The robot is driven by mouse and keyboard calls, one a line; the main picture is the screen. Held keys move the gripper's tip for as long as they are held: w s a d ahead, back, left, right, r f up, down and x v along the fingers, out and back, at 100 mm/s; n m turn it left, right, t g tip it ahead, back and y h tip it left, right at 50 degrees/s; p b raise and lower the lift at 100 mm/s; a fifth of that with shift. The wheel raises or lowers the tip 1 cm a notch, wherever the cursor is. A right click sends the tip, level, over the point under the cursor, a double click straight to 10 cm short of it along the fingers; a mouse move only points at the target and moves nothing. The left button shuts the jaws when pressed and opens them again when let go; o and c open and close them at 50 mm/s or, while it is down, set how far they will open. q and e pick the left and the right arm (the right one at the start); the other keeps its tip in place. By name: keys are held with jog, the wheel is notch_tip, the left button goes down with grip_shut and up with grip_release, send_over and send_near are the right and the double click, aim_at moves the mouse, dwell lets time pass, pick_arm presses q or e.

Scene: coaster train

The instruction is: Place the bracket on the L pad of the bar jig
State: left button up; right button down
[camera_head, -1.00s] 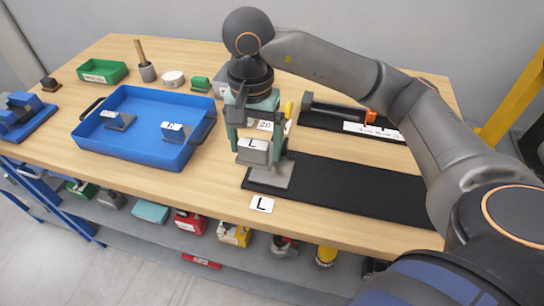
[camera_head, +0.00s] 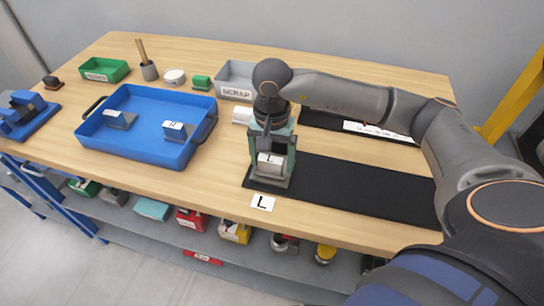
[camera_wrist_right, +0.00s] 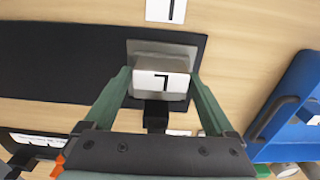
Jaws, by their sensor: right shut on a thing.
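My right gripper (camera_head: 271,157) points down at the left end of a black strip (camera_head: 365,190). It is shut on a grey bracket (camera_head: 270,168) with an L on its label. In the right wrist view the bracket (camera_wrist_right: 160,84) sits between the two green fingers (camera_wrist_right: 157,92). A grey plate (camera_head: 250,182), apparently the L pad, lies under the bracket on the strip's left end; it also shows in the wrist view (camera_wrist_right: 165,49). Whether the bracket touches the plate cannot be told. A white L card (camera_head: 262,202) lies in front. My left gripper is not in view.
A blue tray (camera_head: 88,131) with two labelled brackets stands to the left. A grey SCRAP bin (camera_head: 236,92) and small green bins stand behind. A second black strip (camera_head: 316,119) lies behind my right arm. Bare wood separates tray and black strip.

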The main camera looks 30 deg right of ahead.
jog(key=shift+f, duration=0.1)
grip_release()
notch_tip(320, 180, up, 12)
jog(key=shift+b, duration=0.4)
